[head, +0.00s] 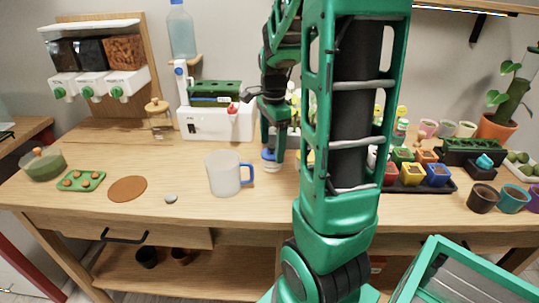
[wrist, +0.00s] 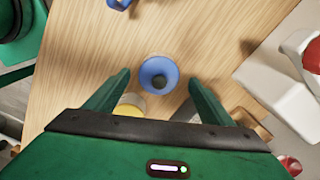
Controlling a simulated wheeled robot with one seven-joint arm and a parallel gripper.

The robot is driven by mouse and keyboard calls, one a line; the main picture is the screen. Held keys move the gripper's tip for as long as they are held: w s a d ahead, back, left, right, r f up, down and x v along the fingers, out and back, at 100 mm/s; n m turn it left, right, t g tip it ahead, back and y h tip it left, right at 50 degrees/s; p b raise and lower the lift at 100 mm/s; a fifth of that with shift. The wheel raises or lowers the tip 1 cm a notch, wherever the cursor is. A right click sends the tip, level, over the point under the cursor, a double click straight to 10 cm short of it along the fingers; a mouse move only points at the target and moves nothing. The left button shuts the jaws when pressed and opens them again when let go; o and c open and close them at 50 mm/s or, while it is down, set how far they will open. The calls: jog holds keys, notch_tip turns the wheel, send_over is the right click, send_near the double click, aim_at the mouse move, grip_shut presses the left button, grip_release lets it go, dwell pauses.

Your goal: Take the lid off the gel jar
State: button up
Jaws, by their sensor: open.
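A small round jar with a blue lid (head: 269,155), which I take for the gel jar, stands on the wooden table to the right of the mug. Whether the fingertips reach down to the lid's height I cannot tell. The jar's body is mostly hidden under the lid.
A frosted mug (head: 224,176) with a blue handle stands close left of the jar. A yellow-topped thing (wrist: 131,101) lies near the left finger. My arm hides the table's middle; coloured pots (head: 437,174) stand on the right.

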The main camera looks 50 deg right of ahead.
jog(key=shift+f, duration=0.6)
jog(key=c, duration=1.1)
